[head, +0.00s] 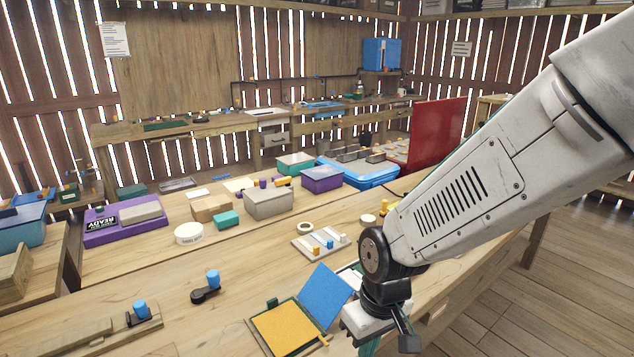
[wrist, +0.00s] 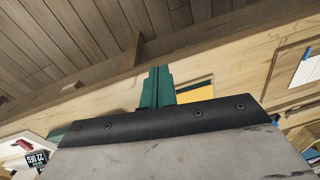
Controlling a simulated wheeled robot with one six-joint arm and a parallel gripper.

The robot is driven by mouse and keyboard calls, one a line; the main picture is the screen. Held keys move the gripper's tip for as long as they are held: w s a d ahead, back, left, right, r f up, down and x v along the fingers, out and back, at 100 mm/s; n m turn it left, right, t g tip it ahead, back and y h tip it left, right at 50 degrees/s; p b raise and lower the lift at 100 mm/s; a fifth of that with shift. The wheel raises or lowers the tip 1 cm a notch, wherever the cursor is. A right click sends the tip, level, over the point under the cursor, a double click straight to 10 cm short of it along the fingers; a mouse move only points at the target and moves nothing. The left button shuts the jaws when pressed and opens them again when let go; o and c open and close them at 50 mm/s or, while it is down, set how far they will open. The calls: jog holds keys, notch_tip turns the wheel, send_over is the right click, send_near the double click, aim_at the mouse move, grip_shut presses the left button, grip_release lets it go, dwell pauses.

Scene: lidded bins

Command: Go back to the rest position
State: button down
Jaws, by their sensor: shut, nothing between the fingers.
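My gripper (head: 366,347) is at the lower middle of the head view, at the front edge of the wooden table, with its fingertips partly cut off by the picture's edge. In the wrist view its green fingers (wrist: 157,88) are together with nothing between them. Just left of it in the head view is a low bin with a yellow inside (head: 287,327) and a blue lid (head: 325,294) standing open. A yellow patch also shows beside the fingers in the wrist view (wrist: 196,93).
A board with small blocks (head: 321,242) lies behind the open bin. A blue-topped black piece (head: 207,287) stands left. Wooden floor lies right.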

jog(key=s+d+r+m, duration=0.3)
jog(key=s+d+r, duration=0.3)
jog(key=d+r, duration=0.2)
jog(key=s+d+r+m+t+h, duration=0.1)
jog(key=s+d+r+m, duration=0.2)
jog(key=s+d+r, duration=0.4)
jog(key=d+r, duration=0.2)
jog(key=d, duration=0.1)
